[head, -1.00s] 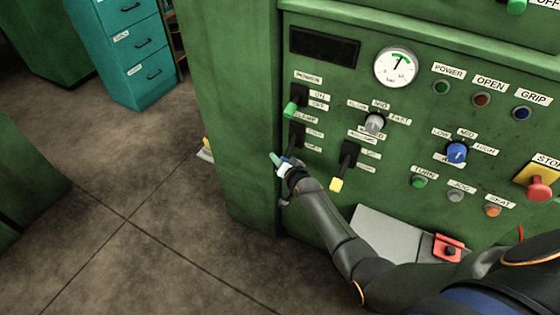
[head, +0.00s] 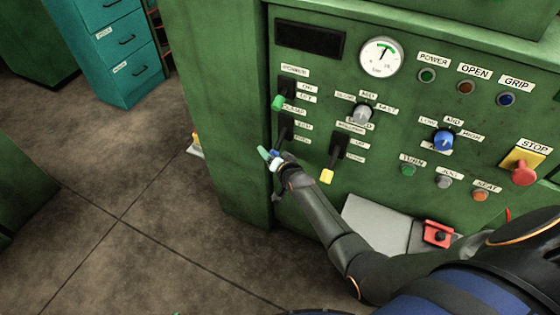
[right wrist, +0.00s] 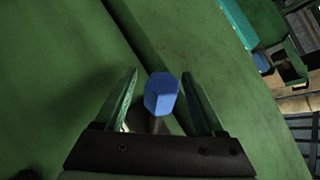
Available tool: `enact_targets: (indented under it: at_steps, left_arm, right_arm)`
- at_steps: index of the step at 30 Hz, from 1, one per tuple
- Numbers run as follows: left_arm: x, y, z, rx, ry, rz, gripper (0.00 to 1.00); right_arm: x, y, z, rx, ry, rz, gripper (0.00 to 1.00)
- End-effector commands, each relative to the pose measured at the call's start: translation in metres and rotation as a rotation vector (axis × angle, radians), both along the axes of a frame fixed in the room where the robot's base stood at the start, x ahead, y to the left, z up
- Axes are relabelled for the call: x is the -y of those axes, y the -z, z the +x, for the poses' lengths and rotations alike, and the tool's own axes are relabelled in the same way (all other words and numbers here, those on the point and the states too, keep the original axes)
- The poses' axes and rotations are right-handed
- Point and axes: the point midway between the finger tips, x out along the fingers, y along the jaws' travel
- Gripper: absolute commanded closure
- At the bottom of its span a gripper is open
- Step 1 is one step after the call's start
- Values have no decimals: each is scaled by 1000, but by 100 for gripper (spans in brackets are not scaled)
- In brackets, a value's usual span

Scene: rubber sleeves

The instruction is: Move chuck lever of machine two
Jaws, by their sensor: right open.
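A lever with a blue knob (head: 275,154) hangs on the left side of the green machine's panel, under a small label that I cannot read surely. My right gripper (head: 268,159) is at this knob, in front of the panel's left edge. In the right wrist view the blue knob (right wrist: 161,94) stands between the two open fingers (right wrist: 160,98), with a gap on each side. The lever's stem below the knob is partly hidden. My left gripper is not in view.
A green-tipped lever (head: 279,101) is just above and a yellow-tipped lever (head: 327,176) is to the right. Knobs, buttons and a red stop button (head: 524,173) fill the panel. A grey plate (head: 375,222) juts out below. Floor is free at left.

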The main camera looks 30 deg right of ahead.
Motion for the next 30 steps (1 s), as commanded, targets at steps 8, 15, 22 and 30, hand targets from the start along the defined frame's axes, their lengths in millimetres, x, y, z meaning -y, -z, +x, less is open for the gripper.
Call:
enact_targets:
  at_steps: [8, 15, 22, 30]
  left_arm:
    - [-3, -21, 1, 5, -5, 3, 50]
    - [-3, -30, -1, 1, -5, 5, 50]
    - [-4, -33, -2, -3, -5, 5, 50]
    - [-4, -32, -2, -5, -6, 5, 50]
  right_arm:
    - [-2, -23, -42, -1, 1, 2, 29]
    - [-3, -40, -78, -1, 1, 0, 29]
    - [-4, -49, -98, 0, 0, -1, 29]
    - [-5, -50, -101, 0, 0, -1, 29]
